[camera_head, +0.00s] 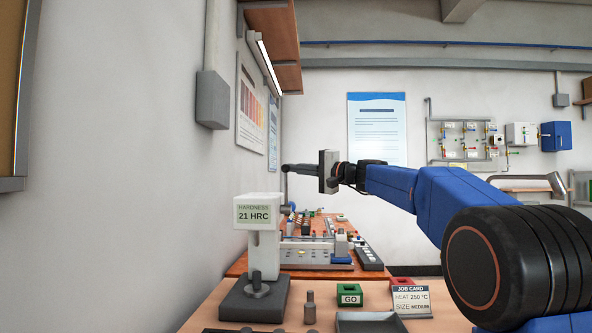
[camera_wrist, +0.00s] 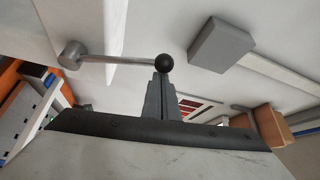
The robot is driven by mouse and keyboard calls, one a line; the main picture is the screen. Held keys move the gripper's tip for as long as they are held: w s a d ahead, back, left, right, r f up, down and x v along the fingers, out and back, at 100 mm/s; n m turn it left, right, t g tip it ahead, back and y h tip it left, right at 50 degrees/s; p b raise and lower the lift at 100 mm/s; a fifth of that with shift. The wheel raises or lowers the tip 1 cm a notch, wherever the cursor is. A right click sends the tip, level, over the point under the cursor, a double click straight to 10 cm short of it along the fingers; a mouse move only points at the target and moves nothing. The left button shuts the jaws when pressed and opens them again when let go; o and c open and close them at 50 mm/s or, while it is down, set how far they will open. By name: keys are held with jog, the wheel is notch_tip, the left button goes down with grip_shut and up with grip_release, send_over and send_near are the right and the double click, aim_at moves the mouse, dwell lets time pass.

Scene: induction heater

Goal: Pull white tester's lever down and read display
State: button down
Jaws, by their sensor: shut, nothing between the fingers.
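The white tester (camera_head: 262,240) stands on a dark base at the left of the near table. Its green display (camera_head: 254,214) reads "HARDNESS 21 HRC". In the wrist view its lever (camera_wrist: 115,59) is a thin metal rod running from a grey hub (camera_wrist: 72,55) to a black ball knob (camera_wrist: 166,62). My gripper (camera_head: 286,168) is shut and empty, above and right of the tester head in the head view. In the wrist view my gripper's fingertips (camera_wrist: 162,76) appear right at the ball knob; I cannot tell whether they touch it. The lever's rod is not clear in the head view.
A small dark part (camera_head: 258,284) sits on the tester's base. A dark peg (camera_head: 310,306), a green GO bin (camera_head: 349,295), a job card (camera_head: 411,301) and a dark tray (camera_head: 370,322) are on the near table. The wall is close at left, with a grey box (camera_head: 212,99).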

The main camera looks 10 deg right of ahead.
jog(key=s+a+f+n+g+y, duration=0.3)
jog(key=s+f+n+y, duration=0.5)
jog(key=n, duration=0.8)
jog(key=shift+s+a+f+n, duration=0.25)
jog(key=shift+s+f+n, duration=0.15)
jog(key=shift+s+f, duration=1.15)
jog(key=shift+w+f, duration=0.25)
jog(key=shift+f, duration=0.05)
